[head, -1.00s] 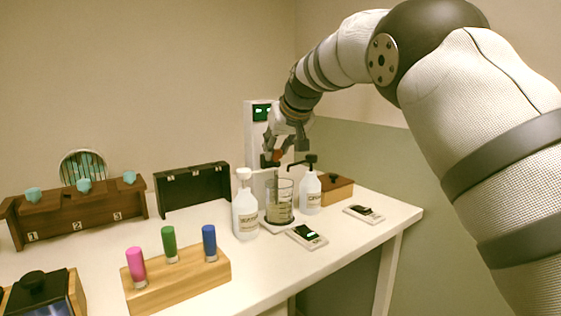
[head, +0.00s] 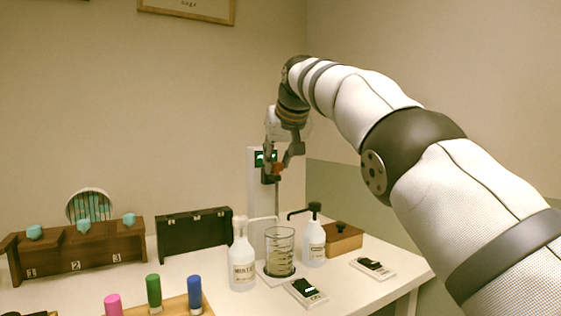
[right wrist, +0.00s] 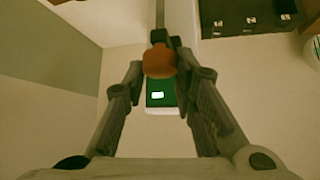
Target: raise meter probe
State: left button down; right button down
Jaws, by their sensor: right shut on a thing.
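The meter is a white column (head: 255,205) with a green-lit screen (head: 262,158), standing behind the glass beaker (head: 279,252). My right gripper (head: 281,162) is at the upper part of the column, well above the beaker. It is shut on the orange knob (head: 277,169) of the meter probe. In the right wrist view the knob (right wrist: 158,61) sits between the two fingertips (right wrist: 160,70), with a dark holder behind it. A thin dark probe rod seems to hang below the holder, clear of the beaker; its tip is hard to make out. My left gripper is out of view.
Small handheld devices (head: 305,292) (head: 373,268) lie in front. A wooden box (head: 343,240), a dark case (head: 195,234) and a brown rack (head: 75,255) stand farther back. The air around my right gripper is open.

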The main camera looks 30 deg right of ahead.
jog(key=shift+r, duration=0.35)
jog(key=c, duration=1.4)
grip_release()
jog(key=shift+o, duration=0.5)
jog(key=shift+s, duration=0.1)
jog(key=shift+f, duration=0.1)
jog(key=v, duration=1.2)
jog(key=shift+d, duration=0.1)
